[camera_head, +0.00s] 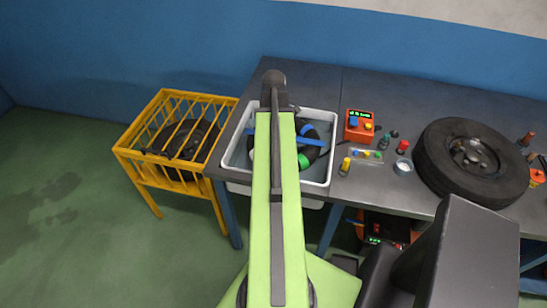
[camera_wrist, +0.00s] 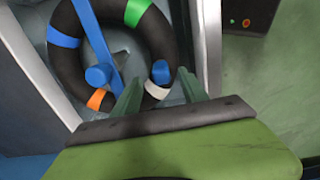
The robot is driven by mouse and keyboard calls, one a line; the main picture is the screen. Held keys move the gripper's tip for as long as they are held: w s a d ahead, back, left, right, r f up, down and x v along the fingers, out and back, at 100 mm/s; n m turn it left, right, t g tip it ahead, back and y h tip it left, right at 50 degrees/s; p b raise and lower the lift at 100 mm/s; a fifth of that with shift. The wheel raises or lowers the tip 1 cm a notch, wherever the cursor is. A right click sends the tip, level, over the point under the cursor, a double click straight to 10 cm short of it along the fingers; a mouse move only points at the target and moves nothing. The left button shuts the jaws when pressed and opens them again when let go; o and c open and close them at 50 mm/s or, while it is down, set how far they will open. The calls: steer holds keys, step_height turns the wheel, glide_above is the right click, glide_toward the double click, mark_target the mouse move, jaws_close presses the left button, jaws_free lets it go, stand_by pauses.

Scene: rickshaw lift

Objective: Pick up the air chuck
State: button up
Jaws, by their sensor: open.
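I cannot make out the air chuck for certain in either view. Small tools, one with a red-brown top (camera_head: 527,139), stand at the table's far right beside the tire, too small to identify. A black ring-shaped tube (camera_wrist: 62,72) with coloured bands lies in the basin, under a blue bar (camera_wrist: 92,32). In the head view my green arm reaches over the basin and hides its middle; the fingers are not visible there.
The basin (camera_head: 326,171) sits on a grey table (camera_head: 365,193). A tire (camera_head: 436,158), a red box (camera_head: 352,134), a yellow-topped bottle (camera_head: 345,166) and several small items stand to the right. A yellow cage (camera_head: 122,153) holds a tire at left. Green floor is clear at far left.

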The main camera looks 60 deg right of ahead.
step_height(320, 180, down, 7)
steer(key=b, duration=0.5)
steer(key=shift+w+a+b, duration=0.1)
steer(key=shift+b, duration=0.25)
steer(key=shift+r, duration=0.2)
jaws_close()
